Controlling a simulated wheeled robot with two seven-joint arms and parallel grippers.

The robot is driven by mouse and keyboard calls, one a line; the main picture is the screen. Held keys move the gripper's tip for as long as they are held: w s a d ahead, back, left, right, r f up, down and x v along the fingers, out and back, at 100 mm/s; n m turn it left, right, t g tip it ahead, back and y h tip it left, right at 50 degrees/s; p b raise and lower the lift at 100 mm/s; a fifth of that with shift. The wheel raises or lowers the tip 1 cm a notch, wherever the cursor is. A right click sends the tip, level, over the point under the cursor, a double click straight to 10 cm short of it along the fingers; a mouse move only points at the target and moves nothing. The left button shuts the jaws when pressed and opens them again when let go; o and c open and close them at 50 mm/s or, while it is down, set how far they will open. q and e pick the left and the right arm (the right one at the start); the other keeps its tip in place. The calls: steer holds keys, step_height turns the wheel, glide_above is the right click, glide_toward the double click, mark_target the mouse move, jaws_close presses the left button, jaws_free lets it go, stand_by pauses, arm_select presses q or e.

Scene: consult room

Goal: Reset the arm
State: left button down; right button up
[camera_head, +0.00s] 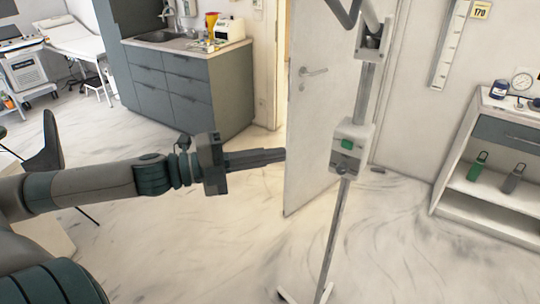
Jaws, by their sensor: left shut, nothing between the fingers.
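My left arm reaches in from the left, and my left gripper (282,155) points to the right near the middle of the view. Its fingers are shut together with nothing visible between them. The fingertips appear just in front of the lower part of the white door, and I cannot tell how far apart they are. My right gripper is not in view.
A metal stand (340,210) with a grey box is right of the gripper. An open white door (312,120) is behind it. A grey cabinet (185,95) with a sink stands behind left. A white shelf (490,207) with bottles is at right. Open floor lies between.

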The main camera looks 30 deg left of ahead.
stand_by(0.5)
